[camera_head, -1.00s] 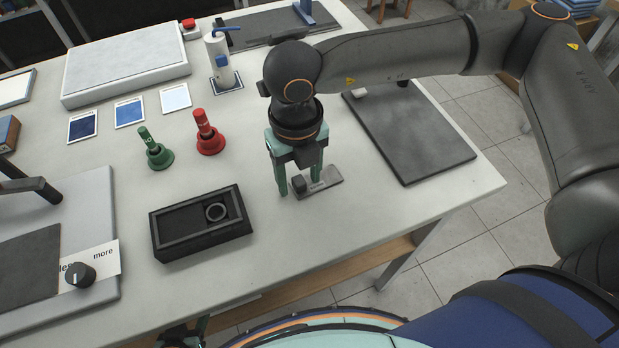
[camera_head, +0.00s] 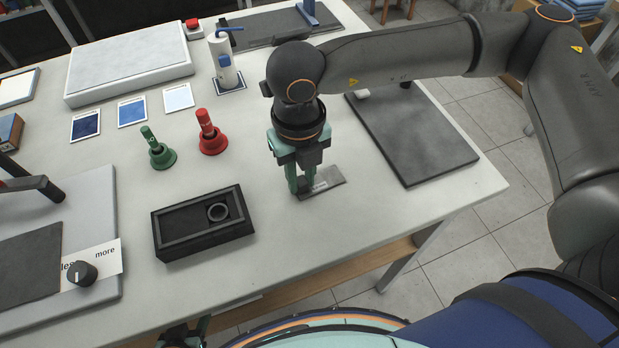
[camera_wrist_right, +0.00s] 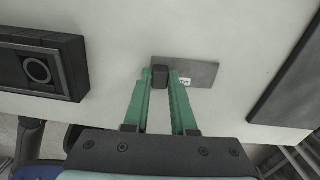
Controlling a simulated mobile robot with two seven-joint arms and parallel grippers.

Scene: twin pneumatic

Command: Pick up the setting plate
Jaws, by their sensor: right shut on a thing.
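The setting plate (camera_head: 328,180) is a small flat grey plate on the white table, with a dark block at its left end and a small white label. It also shows in the right wrist view (camera_wrist_right: 203,74). My right gripper (camera_head: 303,187) points down at the plate's left end. In the right wrist view its green fingers (camera_wrist_right: 160,76) are shut on the dark block (camera_wrist_right: 160,72) of the plate. The plate appears to lie flat on the table.
A black tray with a ring (camera_head: 203,222) stands left of the plate. Green (camera_head: 158,152) and red (camera_head: 210,134) bell-shaped pieces stand behind it. A dark grey mat (camera_head: 412,135) lies to the right.

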